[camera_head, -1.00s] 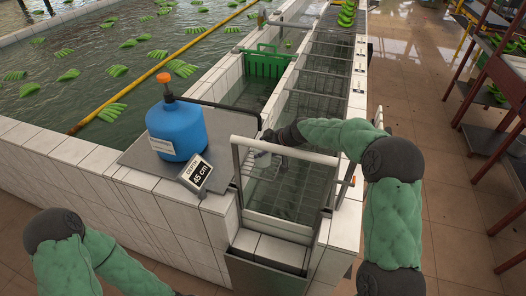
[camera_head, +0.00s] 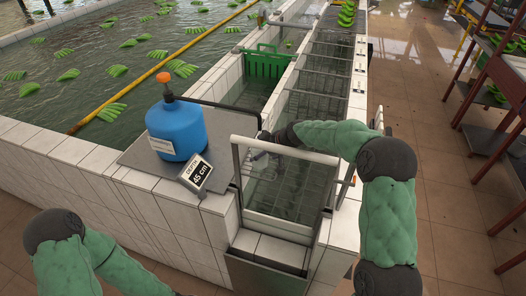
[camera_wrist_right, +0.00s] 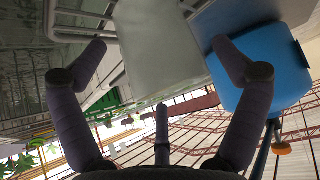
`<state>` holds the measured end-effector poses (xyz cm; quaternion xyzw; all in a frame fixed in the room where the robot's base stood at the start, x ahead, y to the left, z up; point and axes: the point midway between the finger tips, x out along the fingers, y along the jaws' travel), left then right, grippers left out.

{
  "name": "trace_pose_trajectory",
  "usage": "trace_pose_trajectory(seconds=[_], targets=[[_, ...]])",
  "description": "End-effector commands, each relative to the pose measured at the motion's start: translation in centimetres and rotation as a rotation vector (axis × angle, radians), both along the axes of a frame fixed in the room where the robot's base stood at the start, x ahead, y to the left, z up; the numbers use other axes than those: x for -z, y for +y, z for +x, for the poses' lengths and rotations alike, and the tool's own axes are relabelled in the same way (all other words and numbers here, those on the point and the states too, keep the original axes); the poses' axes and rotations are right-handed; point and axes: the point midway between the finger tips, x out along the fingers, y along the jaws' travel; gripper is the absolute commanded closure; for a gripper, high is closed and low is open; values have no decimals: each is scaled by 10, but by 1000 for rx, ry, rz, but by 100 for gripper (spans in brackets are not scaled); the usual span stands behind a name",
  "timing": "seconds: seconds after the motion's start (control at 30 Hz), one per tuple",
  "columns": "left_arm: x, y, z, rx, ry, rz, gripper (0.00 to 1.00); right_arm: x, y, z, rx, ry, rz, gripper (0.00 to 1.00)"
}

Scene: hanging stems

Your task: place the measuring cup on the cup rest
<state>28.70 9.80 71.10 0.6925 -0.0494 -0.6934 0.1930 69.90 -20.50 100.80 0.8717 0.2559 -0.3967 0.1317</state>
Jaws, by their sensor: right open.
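My right gripper (camera_head: 263,142) is over the near end of the narrow water channel, beside the top bar of the metal frame. I cannot make out the measuring cup or the cup rest for sure in either view. My left arm enters at the lower left of the head view, and its gripper is out of view.
A blue jug (camera_head: 176,130) with an orange cap stands on a grey plate (camera_head: 140,155) left of the right gripper. A depth sign (camera_head: 196,173) reading 45 cm stands at its corner. A metal frame (camera_head: 236,165) rises at the channel's near end. A green crate (camera_head: 263,63) sits farther back.

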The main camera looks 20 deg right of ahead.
Motion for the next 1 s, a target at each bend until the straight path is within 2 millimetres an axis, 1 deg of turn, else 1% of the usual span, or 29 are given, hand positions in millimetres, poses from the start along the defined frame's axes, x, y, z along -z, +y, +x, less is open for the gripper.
trace_pose_trajectory(seconds=[0.03, 0.17, 0.4, 0.6, 0.8, 1.0], targets=[[-3, 0, 0, 0, 0, 0, 60, -2, 0, 0, 0, 0, 0, 3], [-4, 0, 0, 0, 0, 0, 60, -15, -6, -8, 2, -3, -1, 3], [-9, 0, 0, 0, 0, 0, 60, -51, -23, -35, 2, -3, -1, 3], [-12, 0, 0, 0, 0, 0, 60, -77, -34, -54, 2, -2, 0, 3], [-14, 0, 0, 0, 0, 0, 60, -90, -40, -65, 1, 0, 0, 3], [-14, 0, 0, 0, 0, 0, 60, -92, -41, -67, 1, 1, 0, 3]])
